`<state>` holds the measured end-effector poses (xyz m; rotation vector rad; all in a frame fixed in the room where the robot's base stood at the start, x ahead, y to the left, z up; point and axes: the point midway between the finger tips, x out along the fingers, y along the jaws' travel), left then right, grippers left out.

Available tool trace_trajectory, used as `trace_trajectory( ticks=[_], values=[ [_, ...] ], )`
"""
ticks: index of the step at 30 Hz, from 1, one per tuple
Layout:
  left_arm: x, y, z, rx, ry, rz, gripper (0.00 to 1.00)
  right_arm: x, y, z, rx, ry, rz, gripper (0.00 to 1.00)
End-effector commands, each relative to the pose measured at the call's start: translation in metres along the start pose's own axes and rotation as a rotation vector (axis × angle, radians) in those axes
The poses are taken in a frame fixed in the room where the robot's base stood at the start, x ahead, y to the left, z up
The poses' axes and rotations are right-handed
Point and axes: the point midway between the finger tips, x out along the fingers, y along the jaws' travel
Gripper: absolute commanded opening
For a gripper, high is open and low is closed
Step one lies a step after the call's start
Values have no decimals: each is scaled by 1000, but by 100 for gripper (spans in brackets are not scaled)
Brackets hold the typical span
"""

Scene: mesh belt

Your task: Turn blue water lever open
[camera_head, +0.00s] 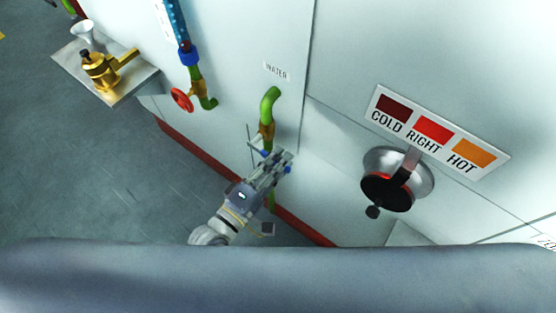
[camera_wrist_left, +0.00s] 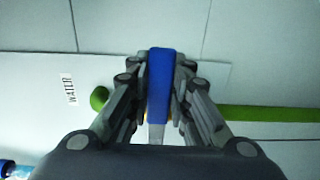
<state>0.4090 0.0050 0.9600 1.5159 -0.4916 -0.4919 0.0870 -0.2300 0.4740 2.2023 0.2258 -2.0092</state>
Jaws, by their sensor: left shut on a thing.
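The blue water lever (camera_wrist_left: 159,85) shows large in the left wrist view, between the two fingers of my left gripper (camera_wrist_left: 160,100). The fingers are shut on it from both sides. In the head view my left gripper (camera_head: 276,168) is at the green water pipe (camera_head: 269,105), below the WATER label (camera_head: 276,71). Only a small bit of blue shows by the fingers there, and the gripper hides most of the lever and the valve. The pipe also runs to the right behind the gripper in the left wrist view (camera_wrist_left: 270,112). My right gripper is not in view.
A COLD RIGHT HOT sign (camera_head: 432,132) hangs above a round dial (camera_head: 397,180) at right. A brass fitting (camera_head: 104,72) stands on a shelf at upper left.

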Motion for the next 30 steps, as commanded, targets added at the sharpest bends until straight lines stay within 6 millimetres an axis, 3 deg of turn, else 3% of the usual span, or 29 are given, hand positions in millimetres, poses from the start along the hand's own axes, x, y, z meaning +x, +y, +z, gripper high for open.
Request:
trace_trajectory(
  ticks=[14,30],
  values=[
    [0,-12,-1,138,0,1,0,5,2,1,-2,0,2,0],
    [0,-49,-16,633,0,0,0,18,7,3,-1,-1,8,0]
  ],
)
